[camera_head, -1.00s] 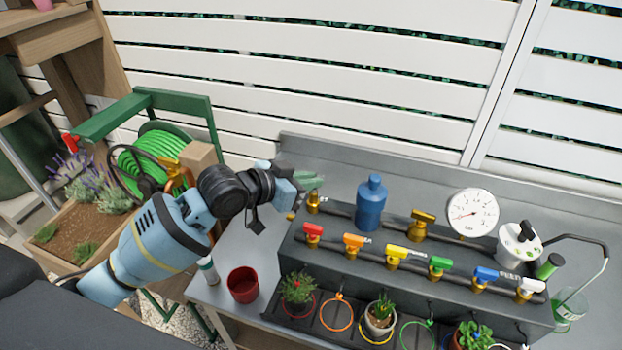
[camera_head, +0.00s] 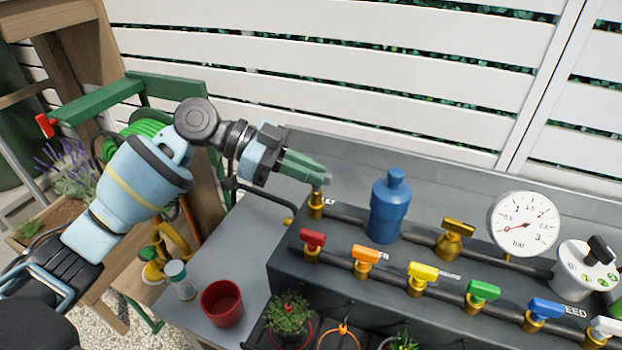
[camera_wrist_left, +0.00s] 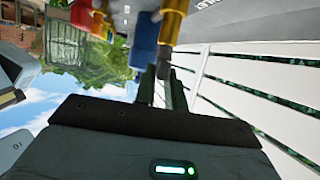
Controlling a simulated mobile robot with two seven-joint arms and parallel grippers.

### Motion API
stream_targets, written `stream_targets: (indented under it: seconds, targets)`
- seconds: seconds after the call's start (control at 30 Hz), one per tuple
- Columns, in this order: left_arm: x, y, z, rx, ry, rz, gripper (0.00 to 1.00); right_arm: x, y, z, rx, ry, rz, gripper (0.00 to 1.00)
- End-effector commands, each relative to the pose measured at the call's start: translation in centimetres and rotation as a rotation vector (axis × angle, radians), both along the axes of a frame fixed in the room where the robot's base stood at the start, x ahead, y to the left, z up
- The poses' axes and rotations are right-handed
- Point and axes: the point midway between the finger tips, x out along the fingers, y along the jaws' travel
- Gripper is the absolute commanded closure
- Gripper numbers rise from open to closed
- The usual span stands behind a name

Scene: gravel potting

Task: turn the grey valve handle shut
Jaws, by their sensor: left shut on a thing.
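The grey valve handle (camera_head: 327,180) sits on top of a brass valve (camera_head: 315,205) at the left end of the rear pipe. My left gripper (camera_head: 322,178) reaches in from the left, and its green fingertips are shut on the handle. Most of the handle is hidden by the fingers in the head view. In the left wrist view the handle (camera_wrist_left: 165,70) shows as a dark grey piece at the fingertips (camera_wrist_left: 163,80), with the brass valve (camera_wrist_left: 172,25) beyond it. My right gripper is not in view.
A blue bottle-shaped vessel (camera_head: 389,210) and a brass valve (camera_head: 455,238) follow on the rear pipe. The red handle (camera_head: 313,238) is close in front, with several coloured handles to its right. A pressure gauge (camera_head: 524,224) stands at right. A red pot (camera_head: 222,303) is at front left.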

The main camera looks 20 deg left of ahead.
Motion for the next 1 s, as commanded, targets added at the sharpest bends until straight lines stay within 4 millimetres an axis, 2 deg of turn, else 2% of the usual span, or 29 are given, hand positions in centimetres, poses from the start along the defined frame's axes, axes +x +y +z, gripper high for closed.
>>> stream_targets:
  seconds: [0.4, 0.97, 1.0]
  targets:
    - [0.36, 0.02, -0.01, 0.000, 0.001, -0.201, 1.00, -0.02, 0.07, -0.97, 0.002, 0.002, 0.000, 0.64]
    - [0.33, 0.03, 0.01, 0.003, 0.001, -0.235, 1.00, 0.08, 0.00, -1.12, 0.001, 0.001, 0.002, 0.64]
    - [0.33, 0.02, 0.00, 0.003, 0.001, -0.235, 0.87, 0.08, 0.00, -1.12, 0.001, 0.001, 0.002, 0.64]
